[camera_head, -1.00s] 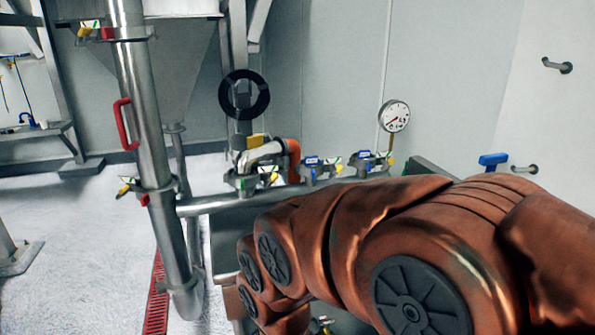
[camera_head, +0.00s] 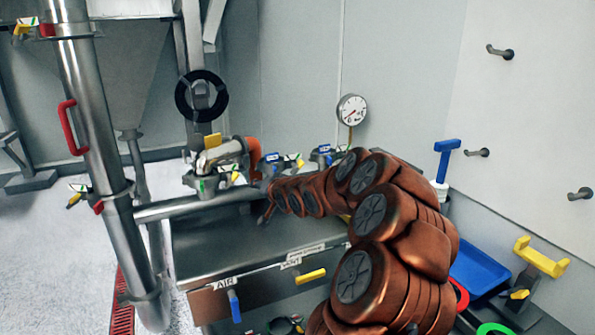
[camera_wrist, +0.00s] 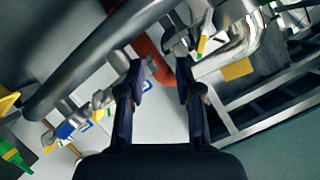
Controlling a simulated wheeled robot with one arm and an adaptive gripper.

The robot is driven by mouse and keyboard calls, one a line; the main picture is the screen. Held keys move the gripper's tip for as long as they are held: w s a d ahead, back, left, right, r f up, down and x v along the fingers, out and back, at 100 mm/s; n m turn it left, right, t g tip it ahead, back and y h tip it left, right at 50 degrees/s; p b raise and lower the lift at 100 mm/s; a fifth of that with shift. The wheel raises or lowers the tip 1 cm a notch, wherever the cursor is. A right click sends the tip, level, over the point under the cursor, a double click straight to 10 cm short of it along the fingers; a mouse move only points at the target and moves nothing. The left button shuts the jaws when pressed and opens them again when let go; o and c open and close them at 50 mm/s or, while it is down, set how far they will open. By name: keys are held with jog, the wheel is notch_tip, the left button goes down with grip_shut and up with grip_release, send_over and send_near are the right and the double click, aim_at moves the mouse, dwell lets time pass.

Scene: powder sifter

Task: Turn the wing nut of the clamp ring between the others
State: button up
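Several clamp rings sit along the horizontal pipe (camera_head: 150,209). The left one (camera_head: 203,184) has a green mark and a yellow part. The middle clamp ring (camera_head: 278,164) has blue and yellow parts, and my arm partly hides the pipe below it. The right clamp ring (camera_head: 325,153) is also blue. My gripper (camera_head: 266,213) is low in front of the middle ring, near the pipe. In the wrist view my gripper (camera_wrist: 160,80) is open, with nothing clearly between its fingers. Blue-marked clamp parts (camera_wrist: 68,129) show left of the fingers. I cannot tell which wing nut is nearest.
A vertical pipe with a red handle (camera_head: 70,127) stands at left. A pressure gauge (camera_head: 351,109) rises behind the right ring. A steel box (camera_head: 215,250) with labels and a yellow handle (camera_head: 310,276) lies below. A blue tray (camera_head: 478,267) is at right.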

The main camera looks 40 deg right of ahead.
jog(key=d+m+t+h, duration=0.1)
jog(key=d+m+t, duration=0.1)
jog(key=d, duration=0.7)
jog(key=m+t+h, duration=0.1)
jog(key=h, duration=0.1)
send_near(297, 166)
jog(key=w+f, duration=0.1)
jog(key=w, duration=0.1)
jog(key=shift+w+d, duration=0.35)
jog(key=shift+d, duration=0.25)
jog(key=shift+p+x, duration=0.85)
jog(key=shift+x, duration=2.6)
jog(key=shift+r, duration=0.1)
grip_shut()
